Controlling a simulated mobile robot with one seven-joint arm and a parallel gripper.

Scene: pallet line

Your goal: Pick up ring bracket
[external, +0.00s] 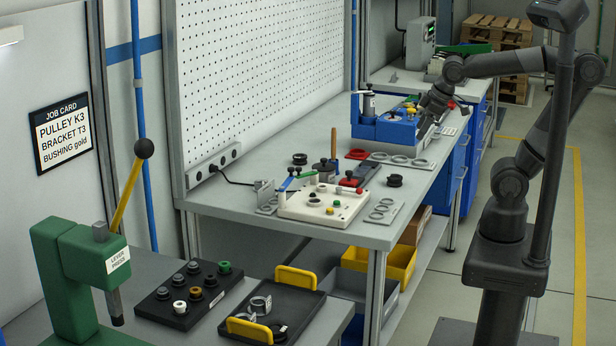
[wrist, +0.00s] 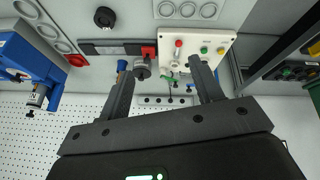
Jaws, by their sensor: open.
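A metal ring-shaped part (external: 260,305), which looks like the ring bracket, lies in the black tray (external: 304,302) with yellow handles in the external view's foreground. I cannot tell for sure that it is the bracket. Dark round parts lie beside it. My gripper (external: 427,128) is far from it, over the long bench beside the blue fixture (external: 385,126). In the wrist view my gripper (wrist: 160,68) has its two fingers spread apart with nothing held between them. The bench and white fixture board (wrist: 196,54) show beyond the fingers.
The green lever press (external: 75,270) and a black block of bushings (external: 186,293) stand left of the tray. A pegboard (external: 262,75) stands behind. Yellow bins (external: 401,264) sit below.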

